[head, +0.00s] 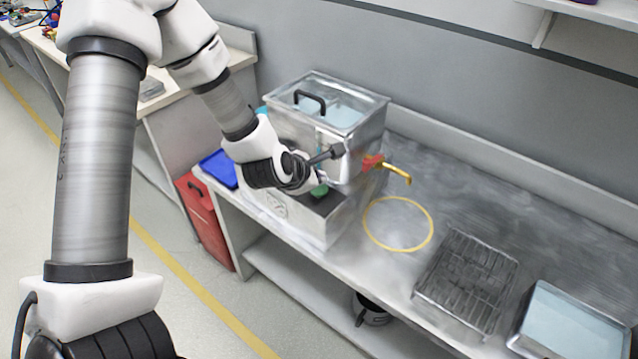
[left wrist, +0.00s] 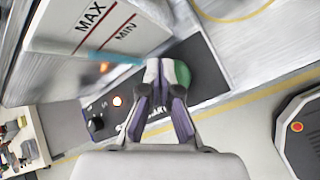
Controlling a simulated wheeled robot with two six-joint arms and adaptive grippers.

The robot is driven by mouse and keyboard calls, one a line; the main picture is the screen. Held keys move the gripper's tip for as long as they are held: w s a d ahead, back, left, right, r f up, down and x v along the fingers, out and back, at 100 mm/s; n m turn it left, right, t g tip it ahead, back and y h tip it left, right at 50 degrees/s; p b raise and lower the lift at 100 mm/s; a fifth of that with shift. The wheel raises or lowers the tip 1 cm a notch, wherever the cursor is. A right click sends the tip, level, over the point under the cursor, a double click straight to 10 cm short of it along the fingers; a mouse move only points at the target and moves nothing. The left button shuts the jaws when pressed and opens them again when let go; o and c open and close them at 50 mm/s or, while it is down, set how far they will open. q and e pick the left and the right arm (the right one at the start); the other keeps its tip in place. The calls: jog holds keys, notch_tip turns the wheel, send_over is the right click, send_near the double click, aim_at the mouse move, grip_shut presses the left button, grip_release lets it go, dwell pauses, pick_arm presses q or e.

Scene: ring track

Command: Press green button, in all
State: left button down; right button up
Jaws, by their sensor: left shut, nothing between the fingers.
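The green button (head: 320,190) sits on the dark front panel of a steel water bath (head: 362,135). In the left wrist view the green button (left wrist: 184,76) shows just right of my fingertips, partly hidden behind them. My left gripper (head: 322,180) is shut and empty, with its fingers over the panel at the button. In the left wrist view the closed fingers (left wrist: 160,68) overlap the button's left edge; I cannot tell whether they touch it. My right gripper is not in view.
The bath has a clear lid with a black handle and a yellow-red tap (head: 396,172). A yellow ring (head: 398,247) lies on the steel bench to the right, near a wire rack (head: 466,280) and a tray (head: 527,342). A blue tray (head: 217,168) lies left. A red control (left wrist: 297,127) shows in the wrist view.

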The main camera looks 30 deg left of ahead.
aim_at(318, 189)
pick_arm(q)
jog(key=shift+r, duration=0.15)
notch_tip(318, 189, up, 5)
jog(key=p, duration=0.3)
jog(key=shift+p, duration=0.4)
dwell(0.7)
